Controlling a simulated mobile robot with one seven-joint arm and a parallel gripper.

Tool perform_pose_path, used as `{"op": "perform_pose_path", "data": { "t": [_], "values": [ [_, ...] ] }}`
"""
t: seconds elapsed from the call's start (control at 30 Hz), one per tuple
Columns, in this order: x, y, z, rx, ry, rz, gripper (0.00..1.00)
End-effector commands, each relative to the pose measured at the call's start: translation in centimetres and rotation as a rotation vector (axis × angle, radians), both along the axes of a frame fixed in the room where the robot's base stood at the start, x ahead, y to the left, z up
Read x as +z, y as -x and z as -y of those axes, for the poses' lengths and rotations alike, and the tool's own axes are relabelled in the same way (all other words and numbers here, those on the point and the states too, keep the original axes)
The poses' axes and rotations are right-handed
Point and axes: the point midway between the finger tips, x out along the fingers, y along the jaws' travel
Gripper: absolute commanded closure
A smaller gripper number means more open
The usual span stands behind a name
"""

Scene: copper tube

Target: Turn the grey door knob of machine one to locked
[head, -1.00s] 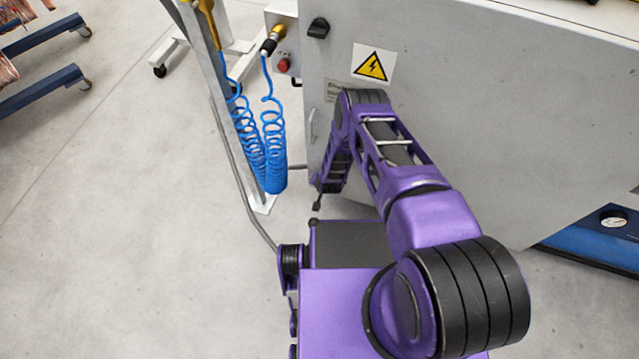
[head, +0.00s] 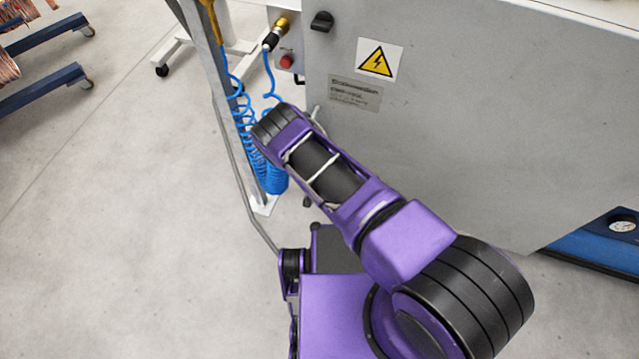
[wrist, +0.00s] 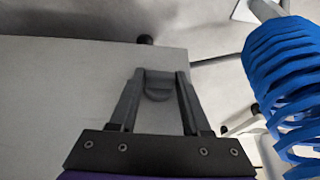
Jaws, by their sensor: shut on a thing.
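Machine one is the grey cabinet (head: 480,110) with a yellow warning sign (head: 377,61) and a nameplate. In the wrist view its panel (wrist: 50,95) fills the left side. My gripper (wrist: 160,80) is shut on a small grey door knob (wrist: 158,86), which sits between its two fingertips. The knob's exact turn angle and any marking on it cannot be read. In the head view the knob and my gripper are hidden behind my purple arm. A black rotary switch (head: 321,21) is higher on the cabinet front.
A blue coiled hose (head: 272,175) hangs beside a grey post, left of my arm; it also shows at the right in the wrist view (wrist: 280,80). A red button (head: 287,62) is on the cabinet's left side. Open floor (head: 110,210) lies to the left.

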Motion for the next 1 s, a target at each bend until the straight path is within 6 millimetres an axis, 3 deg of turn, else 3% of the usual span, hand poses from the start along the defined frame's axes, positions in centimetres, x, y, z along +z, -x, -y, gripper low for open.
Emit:
{"op": "perform_pose_path", "data": {
  "t": [0.3,0.33,0.5,0.8,1.0],
  "values": [
    [0.0,-0.1,-0.1,0.001,-0.001,0.002,1.00],
    [0.0,-0.1,-0.1,0.001,-0.001,0.002,0.51],
    [0.0,0.0,-0.1,0.000,-0.001,0.001,0.22],
    [0.1,0.0,0.0,0.000,0.000,0.001,0.22],
    [2.5,0.7,-0.4,-0.001,-0.002,0.001,0.22]
  ]
}}
